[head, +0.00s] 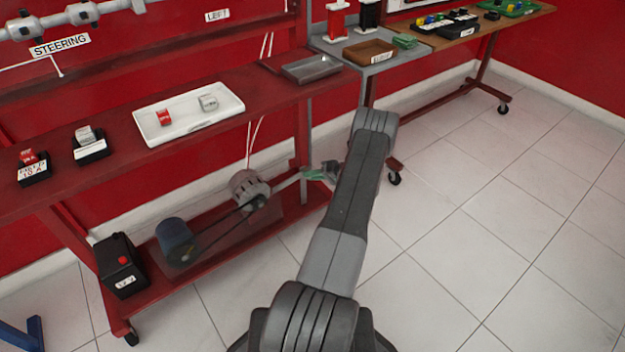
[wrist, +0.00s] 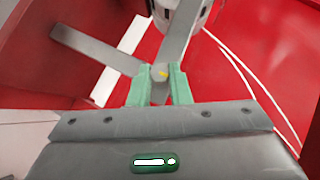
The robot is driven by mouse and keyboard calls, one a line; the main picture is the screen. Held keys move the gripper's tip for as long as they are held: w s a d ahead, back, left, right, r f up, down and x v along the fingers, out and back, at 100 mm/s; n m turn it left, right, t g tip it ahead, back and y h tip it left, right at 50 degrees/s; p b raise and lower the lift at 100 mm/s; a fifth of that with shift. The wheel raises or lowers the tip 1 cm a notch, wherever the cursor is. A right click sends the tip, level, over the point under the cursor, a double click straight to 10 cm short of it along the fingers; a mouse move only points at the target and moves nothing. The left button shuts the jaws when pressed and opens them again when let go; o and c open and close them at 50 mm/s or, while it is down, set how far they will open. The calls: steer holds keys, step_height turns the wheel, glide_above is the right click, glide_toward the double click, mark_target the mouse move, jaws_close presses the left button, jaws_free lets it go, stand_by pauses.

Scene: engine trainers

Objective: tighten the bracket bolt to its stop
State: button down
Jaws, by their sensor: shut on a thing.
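The bracket bolt (wrist: 159,73) is a grey head with a yellow mark, in the middle of the wrist view. My gripper (wrist: 157,88) has green fingers, one on each side of the bolt head, and is shut on it. Grey metal bracket bars (wrist: 95,50) meet behind the bolt, one running to the upper left and one to the top. In the head view my gripper (head: 322,172) is at the right end of the grey bracket bar (head: 287,183), beside the alternator (head: 248,188). The bolt is too small to make out there.
A belt (head: 222,229) runs from the alternator to a dark blue pulley drum (head: 175,238) on the lower red shelf. A black box with a red button (head: 120,265) stands at its left. A white tray (head: 185,135) lies on the bench above. The tiled floor at right is clear.

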steer(key=shift+w, duration=0.15)
stand_by(0.3)
steer(key=c, duration=1.3)
jaws_free()
steer(key=shift+c, duration=0.2)
steer(key=p+v, duration=0.2)
steer(key=v, duration=1.1)
steer(key=shift+d, duration=0.4)
steer(key=b+x, duration=0.2)
steer(key=x, duration=1.1)
steer(key=shift+a, duration=0.4)
